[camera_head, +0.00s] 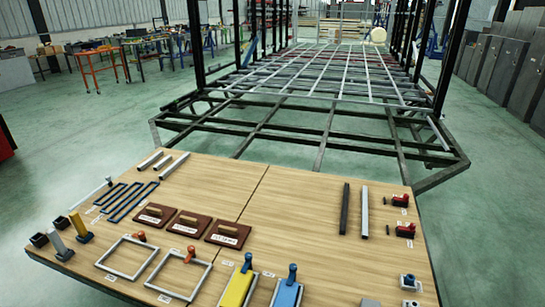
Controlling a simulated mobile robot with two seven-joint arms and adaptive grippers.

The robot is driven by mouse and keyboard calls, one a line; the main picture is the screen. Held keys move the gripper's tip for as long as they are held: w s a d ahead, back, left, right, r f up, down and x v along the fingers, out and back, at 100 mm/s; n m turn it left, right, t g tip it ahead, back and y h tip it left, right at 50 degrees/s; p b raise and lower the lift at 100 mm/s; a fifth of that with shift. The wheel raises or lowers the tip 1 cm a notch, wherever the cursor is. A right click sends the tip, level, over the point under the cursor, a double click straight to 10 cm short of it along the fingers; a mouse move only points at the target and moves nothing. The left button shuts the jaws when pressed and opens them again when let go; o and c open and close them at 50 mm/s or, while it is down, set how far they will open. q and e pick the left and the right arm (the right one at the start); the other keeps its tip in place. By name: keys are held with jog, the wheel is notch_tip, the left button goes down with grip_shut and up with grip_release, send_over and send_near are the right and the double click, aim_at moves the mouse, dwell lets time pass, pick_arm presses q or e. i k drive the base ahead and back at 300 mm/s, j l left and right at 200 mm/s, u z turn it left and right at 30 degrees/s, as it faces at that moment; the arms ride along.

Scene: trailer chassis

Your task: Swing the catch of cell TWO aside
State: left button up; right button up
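A row of cells with catches lies along the near edge of the wooden table. Two are empty pale frames: the left one (102,263) has an orange-red catch (140,237) at its far edge, and the other (153,281) has an orange-red catch (190,255). To their right, a cell with a yellow panel (236,290) and one with a blue panel (287,295) each have a dark blue catch (247,263) at the far end. Small labels lie by them, too small to read, so I cannot tell which is cell TWO. Neither gripper is in view.
Three dark red plates with handles (187,222) lie behind the frames. Blue loops (125,200), bars (364,211) and red clamps (405,231) lie around the table (305,230). Upright posts (77,226) stand at left. A trailer chassis (310,115) stands beyond.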

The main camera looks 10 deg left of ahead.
aim_at(191, 249)
jog(key=u, duration=1.2)
